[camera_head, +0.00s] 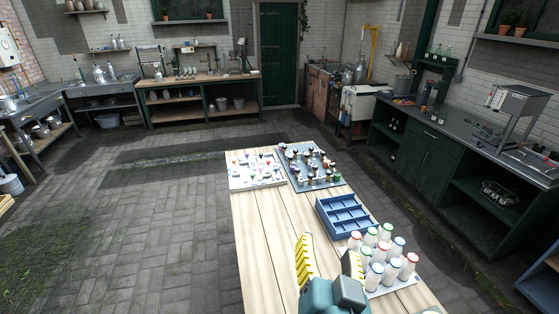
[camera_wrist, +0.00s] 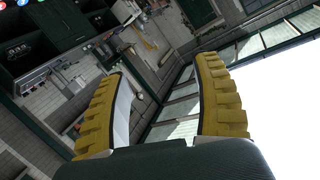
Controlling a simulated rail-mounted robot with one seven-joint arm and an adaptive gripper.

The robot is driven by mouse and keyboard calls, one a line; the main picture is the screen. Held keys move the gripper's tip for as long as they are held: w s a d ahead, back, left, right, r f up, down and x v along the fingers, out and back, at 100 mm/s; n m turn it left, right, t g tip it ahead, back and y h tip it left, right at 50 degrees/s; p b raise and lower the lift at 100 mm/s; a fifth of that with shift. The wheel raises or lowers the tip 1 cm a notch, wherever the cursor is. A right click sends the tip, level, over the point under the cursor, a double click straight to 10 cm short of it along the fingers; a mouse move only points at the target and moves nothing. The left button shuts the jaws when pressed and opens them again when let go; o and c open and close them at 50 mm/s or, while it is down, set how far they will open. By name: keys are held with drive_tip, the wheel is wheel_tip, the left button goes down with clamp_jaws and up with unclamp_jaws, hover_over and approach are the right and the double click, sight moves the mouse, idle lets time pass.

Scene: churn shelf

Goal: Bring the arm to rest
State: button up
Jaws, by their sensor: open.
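My gripper (camera_head: 328,262) shows at the bottom of the head view, in front of and above the near part of the wooden table (camera_head: 262,228). Its yellow ribbed fingers point up and stand apart with nothing between them. In the wrist view my gripper (camera_wrist: 158,100) is also open and empty. That view is tilted and looks up past the fingers to the wall, the dark cabinets and a bright window or roof opening.
White bottles with coloured caps (camera_head: 382,252) stand close to the right of my gripper. Behind them are a blue divided crate (camera_head: 345,216), a grey tray of small items (camera_head: 311,165) and a white board (camera_head: 255,168). A dark counter (camera_head: 462,140) runs along the right.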

drive_tip(key=s+a+r+n+t+y, duration=0.1)
drive_tip(key=s+r+n+t, duration=0.2)
drive_tip(key=r, duration=0.5)
drive_tip(key=s+r+n+t, duration=0.1)
drive_tip(key=s+r+t, duration=0.3)
drive_tip(key=s+r, duration=0.25)
wheel_tip(320, 180, up, 13)
drive_tip(key=w+n+p, duration=0.1)
drive_tip(key=p, duration=1.1)
drive_tip(key=shift+a, duration=0.15)
drive_tip(key=shift+r, duration=0.1)
